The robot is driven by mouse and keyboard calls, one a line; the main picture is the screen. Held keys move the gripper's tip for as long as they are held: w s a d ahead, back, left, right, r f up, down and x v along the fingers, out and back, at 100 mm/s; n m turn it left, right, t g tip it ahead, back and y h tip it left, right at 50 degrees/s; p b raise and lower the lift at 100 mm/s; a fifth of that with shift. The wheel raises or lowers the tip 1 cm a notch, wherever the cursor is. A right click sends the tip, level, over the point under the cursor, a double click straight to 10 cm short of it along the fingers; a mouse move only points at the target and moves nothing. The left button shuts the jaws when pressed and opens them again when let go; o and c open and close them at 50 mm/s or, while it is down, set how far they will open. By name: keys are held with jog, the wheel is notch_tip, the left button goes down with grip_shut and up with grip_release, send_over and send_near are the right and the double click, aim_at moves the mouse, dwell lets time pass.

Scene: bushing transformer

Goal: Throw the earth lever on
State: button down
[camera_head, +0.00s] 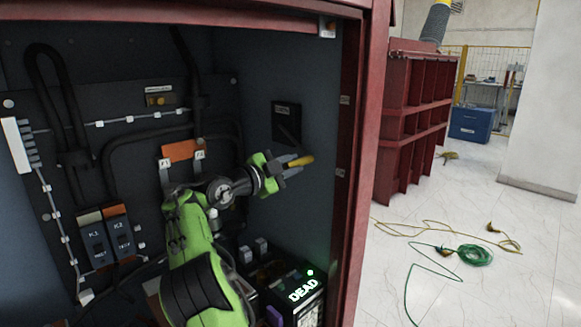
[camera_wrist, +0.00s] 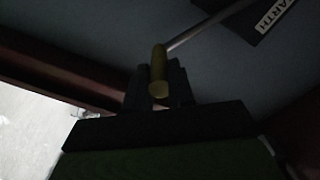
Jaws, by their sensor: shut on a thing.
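The earth lever is a thin metal rod with a yellow handle (camera_head: 301,161). The handle also shows in the wrist view (camera_wrist: 158,68), with the rod (camera_wrist: 200,32) running up and right to a dark plate. That dark plate (camera_head: 286,115) is on the cabinet's right inner wall, and its lettering is partly legible as "ARTH" in the wrist view (camera_wrist: 272,14). My gripper (camera_head: 290,170) is shut on the yellow handle, with its dark fingers (camera_wrist: 160,88) on both sides.
A black box with a glowing "DEAD" display (camera_head: 303,289) stands at the cabinet bottom. Switches marked K1 and K2 (camera_head: 118,238), cables and an orange label block (camera_head: 182,151) are on the back panel. The red door frame (camera_head: 358,160) is close on the right.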

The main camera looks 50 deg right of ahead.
jog(key=shift+f, duration=0.3)
jog(key=c, duration=1)
grip_release()
jog(key=shift+w, duration=0.15)
jog(key=shift+r, duration=0.1)
jog(key=a, duration=0.5)
jog(key=w+a+p, duration=0.1)
jog(key=a, duration=0.9)
jog(key=shift+w+a, duration=0.3)
jog(key=shift+a, duration=0.05)
